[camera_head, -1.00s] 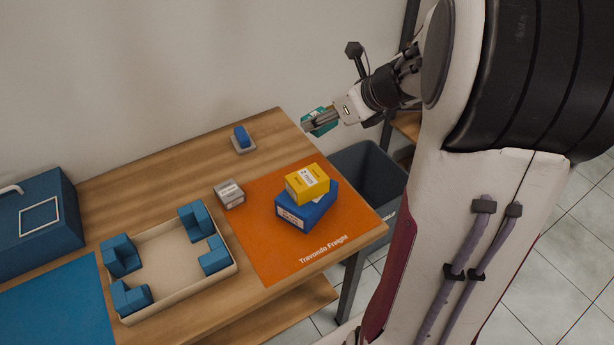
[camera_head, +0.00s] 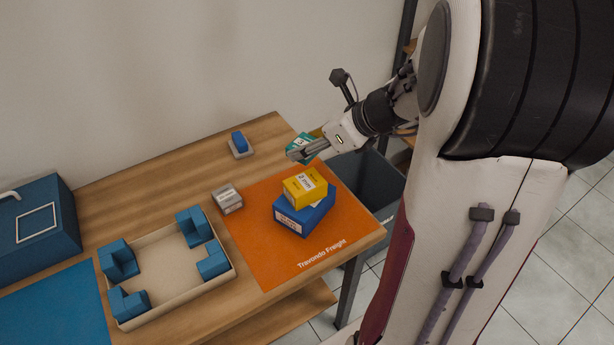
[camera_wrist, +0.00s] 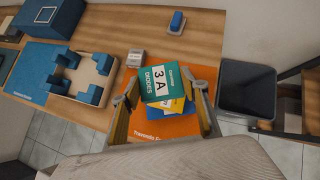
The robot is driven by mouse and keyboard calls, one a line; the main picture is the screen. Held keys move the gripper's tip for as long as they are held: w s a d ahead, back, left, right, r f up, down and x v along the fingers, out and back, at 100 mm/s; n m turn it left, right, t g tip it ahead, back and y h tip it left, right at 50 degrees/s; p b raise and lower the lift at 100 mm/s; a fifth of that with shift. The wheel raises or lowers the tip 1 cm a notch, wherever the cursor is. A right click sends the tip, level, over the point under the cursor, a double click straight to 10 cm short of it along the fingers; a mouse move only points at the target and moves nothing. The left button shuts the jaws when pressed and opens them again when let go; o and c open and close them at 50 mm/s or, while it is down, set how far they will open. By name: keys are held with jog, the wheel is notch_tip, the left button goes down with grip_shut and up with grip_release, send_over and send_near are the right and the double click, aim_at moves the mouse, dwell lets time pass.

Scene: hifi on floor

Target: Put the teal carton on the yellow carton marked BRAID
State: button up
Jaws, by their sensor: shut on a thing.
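My gripper (camera_head: 308,152) is shut on the teal carton (camera_head: 297,143) and holds it in the air near the table's far right corner. In the wrist view the teal carton (camera_wrist: 166,84) sits between the fingers, with a white label reading "3 A DIODES". The yellow carton (camera_head: 305,186) lies on a blue carton (camera_head: 305,216) on the orange mat. Its label shows "2 mm"; I cannot read the word BRAID. In the wrist view the teal carton hides most of the yellow carton (camera_wrist: 178,105). The held carton is apart from the stack.
The orange mat (camera_head: 262,250) has free room around the stack. A grey carton (camera_head: 228,198) lies beside the mat. A tray with blue blocks (camera_head: 180,301), a blue-and-grey item (camera_head: 239,144) and a blue case (camera_head: 35,225) are on the table. A dark bin (camera_head: 372,185) stands at right.

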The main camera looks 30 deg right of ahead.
jog(key=shift+f, duration=2.85)
jog(key=shift+f, duration=1.85)
jog(key=shift+f, duration=0.1)
jog(key=o, duration=1.1)
jog(key=v, duration=1.2)
